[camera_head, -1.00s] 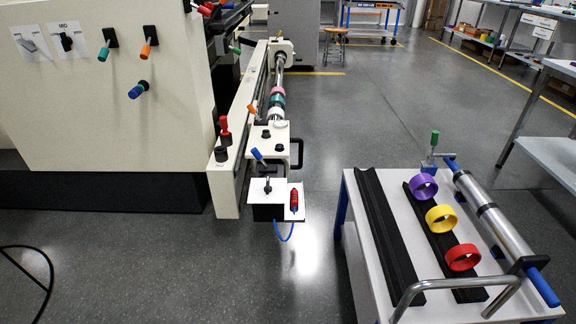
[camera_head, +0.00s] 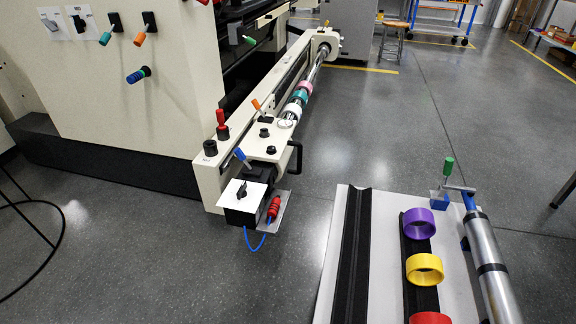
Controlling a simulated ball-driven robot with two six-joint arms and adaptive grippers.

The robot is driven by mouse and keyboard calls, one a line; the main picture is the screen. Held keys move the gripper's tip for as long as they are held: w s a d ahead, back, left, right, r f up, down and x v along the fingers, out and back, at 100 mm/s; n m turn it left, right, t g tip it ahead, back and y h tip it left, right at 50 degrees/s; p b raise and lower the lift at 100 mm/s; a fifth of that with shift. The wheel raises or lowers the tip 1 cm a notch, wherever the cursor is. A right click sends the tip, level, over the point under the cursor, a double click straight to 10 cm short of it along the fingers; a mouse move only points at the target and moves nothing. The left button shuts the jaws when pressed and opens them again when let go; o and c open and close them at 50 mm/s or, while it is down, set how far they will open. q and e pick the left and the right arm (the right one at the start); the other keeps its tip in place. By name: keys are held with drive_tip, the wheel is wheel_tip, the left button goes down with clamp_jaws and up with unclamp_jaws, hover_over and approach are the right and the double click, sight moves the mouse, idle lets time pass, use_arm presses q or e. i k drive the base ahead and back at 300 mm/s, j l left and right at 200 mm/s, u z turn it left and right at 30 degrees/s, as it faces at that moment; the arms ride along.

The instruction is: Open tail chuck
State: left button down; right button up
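The tail end of the machine's long shaft assembly (camera_head: 262,140) is at the centre of the head view. A blue-handled lever (camera_head: 241,156) stands up on its near end, tilted to the left. Below it is a black box with a white top and a black rotary knob (camera_head: 242,190). A red connector (camera_head: 274,206) with a blue cable hangs beside the box. The shaft (camera_head: 318,62) runs away to the far right and carries pink, teal and white rings (camera_head: 301,96). Which part is the tail chuck itself is not clear. Neither gripper is in view.
A white cart (camera_head: 386,215) at the lower right carries black rails, purple (camera_head: 418,223), yellow (camera_head: 424,269) and red rings, and a silver roller (camera_head: 488,262). The large cream machine cabinet (camera_head: 130,100) fills the left. Grey floor (camera_head: 300,225) is clear between machine and cart.

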sight(268, 167)
drive_tip(key=k+j, duration=0.1)
drive_tip(key=j, duration=0.35)
drive_tip(key=k+j+z, duration=0.1)
drive_tip(key=j, duration=0.35)
drive_tip(key=k+j, duration=0.15)
drive_tip(key=j, duration=0.3)
drive_tip(key=i+j+z, duration=0.1)
drive_tip(key=j, duration=0.25)
drive_tip(key=i+j, duration=0.3)
drive_tip(key=i+j+z, duration=0.15)
drive_tip(key=j, duration=0.3)
drive_tip(key=i+z, duration=0.2)
drive_tip(key=i, duration=0.9)
